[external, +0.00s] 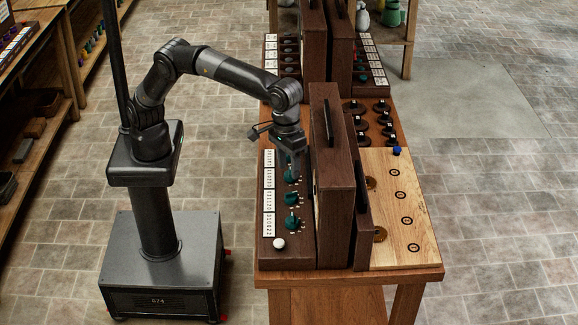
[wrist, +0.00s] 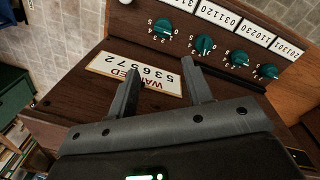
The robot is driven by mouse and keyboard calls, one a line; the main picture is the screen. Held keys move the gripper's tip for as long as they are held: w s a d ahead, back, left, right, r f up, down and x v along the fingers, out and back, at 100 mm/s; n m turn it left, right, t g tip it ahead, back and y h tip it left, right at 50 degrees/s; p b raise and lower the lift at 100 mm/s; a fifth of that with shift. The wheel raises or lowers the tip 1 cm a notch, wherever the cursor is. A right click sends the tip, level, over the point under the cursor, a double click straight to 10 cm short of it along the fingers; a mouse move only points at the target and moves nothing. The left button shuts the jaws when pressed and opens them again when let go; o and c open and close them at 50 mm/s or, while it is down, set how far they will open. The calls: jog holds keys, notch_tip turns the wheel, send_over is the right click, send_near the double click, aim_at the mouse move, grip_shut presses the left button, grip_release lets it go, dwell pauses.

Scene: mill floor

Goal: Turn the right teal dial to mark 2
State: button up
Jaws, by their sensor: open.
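A row of several teal dials stands on a dark wood panel, each beside a white number card. The dial at the end by the white button, the right one by the upright reading of the cards, is the nearest teal dial (external: 291,222) in the external view. In the upside-down wrist view it is the leftmost teal dial (wrist: 160,29). Its pale pointer shows, but I cannot read its mark surely. My gripper (external: 290,160) hangs over the far end of the row. In the wrist view my gripper (wrist: 161,77) is open and empty, apart from the dials.
A white button (external: 279,243) sits at the panel's near end. A tall dark wood case (external: 333,180) stands right behind the dials. Black knobs stand beyond the case.

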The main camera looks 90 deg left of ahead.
send_near(291, 217)
jog(key=f, duration=1)
jog(key=shift+w+d, duration=0.1)
jog(key=shift+d, duration=0.1)
jog(key=shift+r, duration=0.1)
jog(key=c, duration=0.7)
jog(key=shift+o, duration=0.2)
